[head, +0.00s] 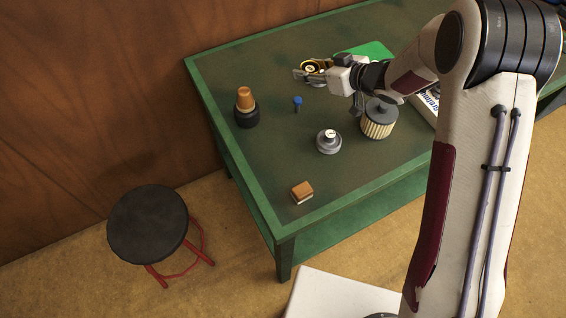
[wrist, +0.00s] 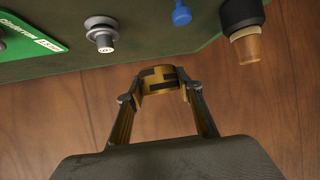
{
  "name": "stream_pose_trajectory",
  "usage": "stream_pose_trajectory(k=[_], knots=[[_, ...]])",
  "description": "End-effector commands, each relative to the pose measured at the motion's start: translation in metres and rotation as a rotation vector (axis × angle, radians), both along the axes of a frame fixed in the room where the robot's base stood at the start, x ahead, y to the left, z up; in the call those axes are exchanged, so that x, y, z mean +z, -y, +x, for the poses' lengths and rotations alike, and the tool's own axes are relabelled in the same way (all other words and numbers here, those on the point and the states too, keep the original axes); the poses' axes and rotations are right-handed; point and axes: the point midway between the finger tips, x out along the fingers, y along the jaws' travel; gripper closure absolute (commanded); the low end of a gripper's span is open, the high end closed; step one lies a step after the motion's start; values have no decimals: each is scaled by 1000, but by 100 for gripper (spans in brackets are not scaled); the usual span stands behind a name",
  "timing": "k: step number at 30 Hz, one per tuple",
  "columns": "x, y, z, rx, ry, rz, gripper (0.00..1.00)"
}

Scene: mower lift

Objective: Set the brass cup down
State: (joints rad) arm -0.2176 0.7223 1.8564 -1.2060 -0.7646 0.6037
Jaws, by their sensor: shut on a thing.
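The brass cup (wrist: 157,78) is a short, gold-coloured round piece with dark bands. In the wrist view it sits between the two fingertips of my gripper (wrist: 160,92), which is shut on it. In the head view my gripper (head: 308,74) reaches left over the far part of the green table (head: 222,129), and the cup (head: 315,65) shows at its fingers. The cup appears held above the table top. Its underside and the exact gap to the table are hidden.
On the table stand an orange cone in a black ring (head: 246,115), a blue-topped piece (head: 297,102), a grey round part (head: 328,142), a pleated filter (head: 378,122) and a wooden block (head: 302,191). A green card (head: 372,49) lies behind.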

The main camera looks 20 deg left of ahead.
Motion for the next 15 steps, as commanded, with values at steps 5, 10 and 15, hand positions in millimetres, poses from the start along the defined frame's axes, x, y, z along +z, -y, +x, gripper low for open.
stream_pose_trajectory(k=[5, 10, 15], knots=[[-6, 4, -46, 81, -2, 0, 86], [-10, 5, -93, 167, -3, 0, 86], [-13, 6, -144, 262, -3, 0, 86]])
